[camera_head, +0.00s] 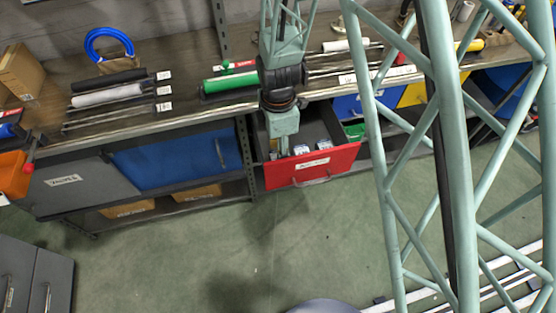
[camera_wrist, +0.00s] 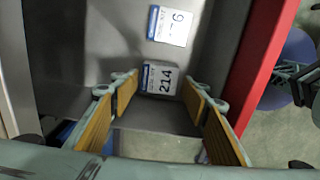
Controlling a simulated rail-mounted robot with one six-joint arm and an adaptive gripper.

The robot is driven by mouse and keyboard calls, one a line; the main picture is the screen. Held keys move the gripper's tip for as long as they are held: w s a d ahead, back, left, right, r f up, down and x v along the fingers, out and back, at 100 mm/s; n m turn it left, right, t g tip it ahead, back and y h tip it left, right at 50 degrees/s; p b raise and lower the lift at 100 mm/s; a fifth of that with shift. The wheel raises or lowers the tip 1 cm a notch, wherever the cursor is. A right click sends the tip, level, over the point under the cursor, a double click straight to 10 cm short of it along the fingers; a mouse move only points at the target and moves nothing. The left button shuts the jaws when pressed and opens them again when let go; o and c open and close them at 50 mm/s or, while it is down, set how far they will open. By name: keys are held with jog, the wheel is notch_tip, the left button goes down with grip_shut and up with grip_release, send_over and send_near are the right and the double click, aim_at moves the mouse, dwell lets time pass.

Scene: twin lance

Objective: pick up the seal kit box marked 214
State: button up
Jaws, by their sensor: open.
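The seal kit box marked 214 (camera_wrist: 161,79) lies in the open red-fronted drawer (camera_head: 312,167), its white label facing up. In the wrist view my gripper (camera_wrist: 160,95) is open, with its wooden-faced finger pads on either side of the box and none visibly touching it. A second box (camera_wrist: 170,26), its label partly readable and ending in 6, lies farther up in the same drawer. In the head view my gripper reaches down into the drawer; its fingers are mostly hidden there. Small white labels (camera_head: 301,149) show beside it, too small to read.
The drawer's red front (camera_wrist: 262,70) stands close on the right in the wrist view. The bench above (camera_head: 225,105) holds a green cylinder (camera_head: 231,83) and several rods. A blue panel (camera_head: 180,158) is left of the drawer. Green floor in front is mostly clear.

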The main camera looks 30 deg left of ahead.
jog(key=shift+f+b, duration=0.45)
jog(key=shift+f, duration=1.5)
jog(key=c, duration=0.6)
jog(key=shift+c, duration=0.2)
jog(key=shift+w+r, duration=0.1)
jog(key=shift+r, duration=0.15)
notch_tip(320, 180, up, 18)
jog(key=p, duration=0.3)
jog(key=shift+f, duration=0.2)
